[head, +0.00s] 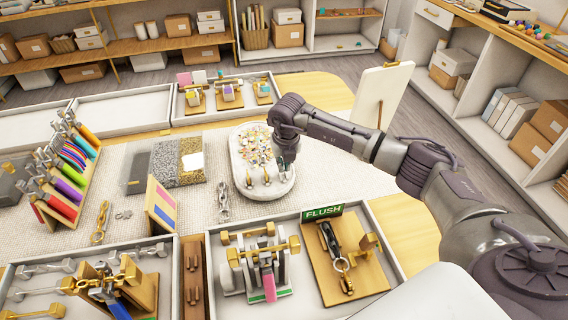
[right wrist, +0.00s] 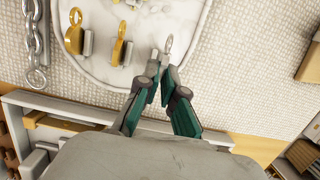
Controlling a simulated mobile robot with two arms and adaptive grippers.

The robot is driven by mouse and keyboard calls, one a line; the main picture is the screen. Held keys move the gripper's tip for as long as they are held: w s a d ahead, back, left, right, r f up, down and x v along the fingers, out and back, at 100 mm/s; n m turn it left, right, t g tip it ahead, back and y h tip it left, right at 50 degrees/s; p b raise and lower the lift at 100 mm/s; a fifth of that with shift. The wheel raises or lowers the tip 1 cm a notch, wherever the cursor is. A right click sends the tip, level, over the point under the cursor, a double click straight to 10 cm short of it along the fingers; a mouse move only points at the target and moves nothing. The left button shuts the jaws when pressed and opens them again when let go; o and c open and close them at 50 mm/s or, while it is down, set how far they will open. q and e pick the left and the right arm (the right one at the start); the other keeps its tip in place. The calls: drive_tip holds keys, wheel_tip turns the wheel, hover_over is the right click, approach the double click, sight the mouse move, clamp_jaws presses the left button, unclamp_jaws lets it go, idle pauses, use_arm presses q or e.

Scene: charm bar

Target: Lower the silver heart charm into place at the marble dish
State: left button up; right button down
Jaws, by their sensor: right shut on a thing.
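The marble dish (head: 240,178) is a pale oval in the middle of the work table. It also shows in the right wrist view (right wrist: 98,66). My right gripper (head: 285,166) is over the dish's right side. In the right wrist view the right gripper (right wrist: 165,84) is shut on the small silver charm (right wrist: 165,50), whose ring points away from the fingers. The charm is at the dish's edge; its heart shape is mostly hidden by the fingertips, and I cannot tell if it touches the dish. My left gripper is not in view.
Gold charms on small stands (right wrist: 122,44) are on the dish, left of the silver one. A silver chain (head: 223,200) lies left of the dish. A tray with a FLUSH sign (head: 322,212) and tools is in front. A white panel (head: 380,95) stands behind my right arm.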

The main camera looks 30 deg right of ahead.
drive_tip(key=shift+f+b, duration=1.15)
idle(2.2)
drive_tip(key=c, duration=1.2)
unclamp_jaws()
drive_tip(key=shift+r, duration=0.2)
drive_tip(key=shift+s+a+r+p, duration=0.1)
drive_tip(key=shift+s+r+p, duration=0.1)
drive_tip(key=shift+r+p, duration=0.65)
drive_tip(key=shift+s+r+p, duration=0.15)
drive_tip(key=shift+r+p, duration=0.45)
drive_tip(key=shift+r, duration=0.4)
drive_tip(key=shift+s+a+r+p, duration=0.1)
drive_tip(key=shift+s+r+p, duration=0.1)
drive_tip(key=shift+r+p, duration=0.65)
drive_tip(key=shift+r, duration=0.1)
drive_tip(key=r, duration=0.4)
drive_tip(key=s+r, duration=0.1)
drive_tip(key=r, duration=0.2)
drive_tip(key=s+r, duration=0.1)
drive_tip(key=r, duration=0.3)
drive_tip(key=shift+s+a+r, duration=0.2)
drive_tip(key=shift+a+r, duration=0.05)
drive_tip(key=shift+r, duration=0.1)
